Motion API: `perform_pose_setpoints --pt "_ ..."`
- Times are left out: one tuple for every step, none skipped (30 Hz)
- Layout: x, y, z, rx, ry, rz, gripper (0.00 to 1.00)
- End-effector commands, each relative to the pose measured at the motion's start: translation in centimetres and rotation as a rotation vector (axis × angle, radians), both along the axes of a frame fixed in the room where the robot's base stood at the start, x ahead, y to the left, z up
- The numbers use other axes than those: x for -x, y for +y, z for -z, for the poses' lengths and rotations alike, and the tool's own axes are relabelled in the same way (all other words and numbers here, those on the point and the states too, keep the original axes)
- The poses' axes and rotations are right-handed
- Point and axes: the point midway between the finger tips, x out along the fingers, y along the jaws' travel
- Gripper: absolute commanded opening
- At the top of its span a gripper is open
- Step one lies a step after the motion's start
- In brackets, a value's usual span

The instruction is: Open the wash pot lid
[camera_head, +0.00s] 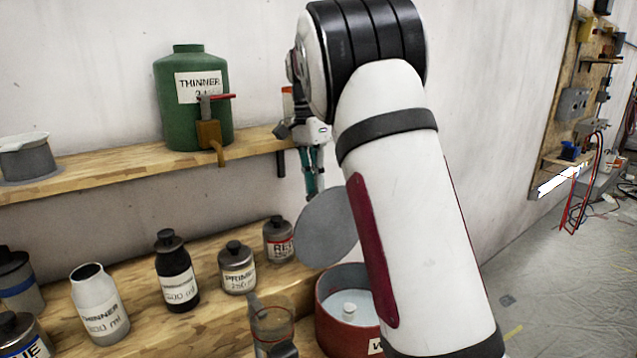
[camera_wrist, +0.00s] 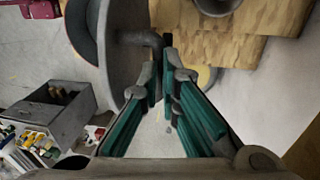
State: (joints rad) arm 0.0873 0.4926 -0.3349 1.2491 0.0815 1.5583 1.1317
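The wash pot (camera_head: 334,325) is a red round pot with a white inside, standing on the lower wooden bench and partly hidden behind my arm. Its grey disc lid (camera_head: 322,230) stands raised and steeply tilted above the pot's back left, so the pot's mouth is open. In the wrist view the lid (camera_wrist: 118,75) is seen nearly edge-on, with a bent grey handle (camera_wrist: 143,39). My gripper (camera_head: 311,192) points down at the lid's top edge. In the wrist view its teal fingers (camera_wrist: 160,65) are close together, with the handle's end between the tips.
Several paint bottles and cans, such as the primer can (camera_head: 237,270), line the lower bench left of the pot. A clear cup (camera_head: 271,325) stands just beside the pot. A green thinner jug (camera_head: 192,100) sits on the upper shelf (camera_head: 110,170). Open floor (camera_head: 560,290) lies right.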

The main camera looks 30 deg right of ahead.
Motion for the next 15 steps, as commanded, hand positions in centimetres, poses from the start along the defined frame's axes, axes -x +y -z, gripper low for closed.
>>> perform_pose_setpoints --pt "0.55 0.16 2.32 -0.014 0.058 -0.001 0.00" --pt "0.55 0.16 2.33 -0.014 0.059 -0.001 0.00" --pt "0.55 0.15 2.33 -0.014 0.059 -0.001 0.00" --pt "0.56 0.14 2.33 -0.014 0.060 -0.001 0.00" --pt "0.56 0.13 2.32 -0.014 0.060 -0.001 0.00" --pt "0.58 0.13 2.32 -0.014 0.061 -0.001 0.00" --pt "0.59 0.12 2.31 -0.014 0.061 0.000 0.00" --pt "0.60 0.12 2.31 -0.014 0.061 0.000 0.00" --pt "0.62 0.10 2.31 -0.014 0.062 0.000 0.00" --pt "0.62 0.10 2.31 -0.014 0.062 0.000 0.00" --pt "0.63 0.09 2.30 -0.014 0.062 0.000 0.00" --pt "0.65 0.09 2.30 -0.014 0.063 0.000 0.00" --pt "0.65 0.08 2.30 -0.014 0.063 0.001 0.00" --pt "0.65 0.07 2.29 -0.014 0.063 0.001 0.00" --pt "0.66 0.07 2.29 -0.014 0.063 0.001 0.09"
